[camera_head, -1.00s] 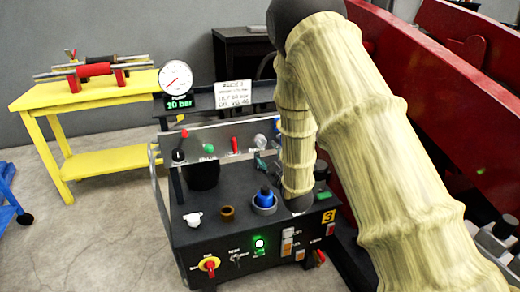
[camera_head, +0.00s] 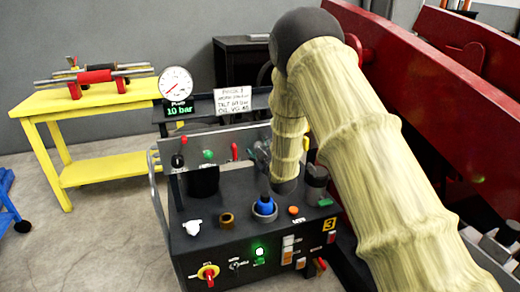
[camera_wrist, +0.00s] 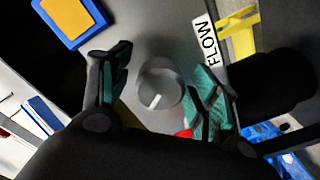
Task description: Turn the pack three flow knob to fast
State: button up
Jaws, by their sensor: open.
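Pack three is a dark box (camera_head: 235,200) with a yellow "3" tag (camera_head: 329,224) on its front right. In the wrist view, the flow knob (camera_wrist: 158,84) is a round grey knob with a white pointer mark. A white "FLOW" label (camera_wrist: 208,42) is at its upper right. My gripper (camera_wrist: 161,68) is open, with one teal-padded finger on either side of the knob. I cannot tell whether the pads touch it. In the head view my forearm and hand hide the knob. No "fast" mark is readable.
The pack top carries a blue knob-like part (camera_head: 264,202), a brown ring (camera_head: 227,219), a white fitting (camera_head: 192,227) and an orange button (camera_head: 293,210). A gauge (camera_head: 176,84) reads 10 bar. Red beams (camera_head: 420,110) stand close on the right. A yellow bench (camera_head: 95,105) stands left.

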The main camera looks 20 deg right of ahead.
jog(key=shift+c, duration=0.2)
jog(key=c, duration=1)
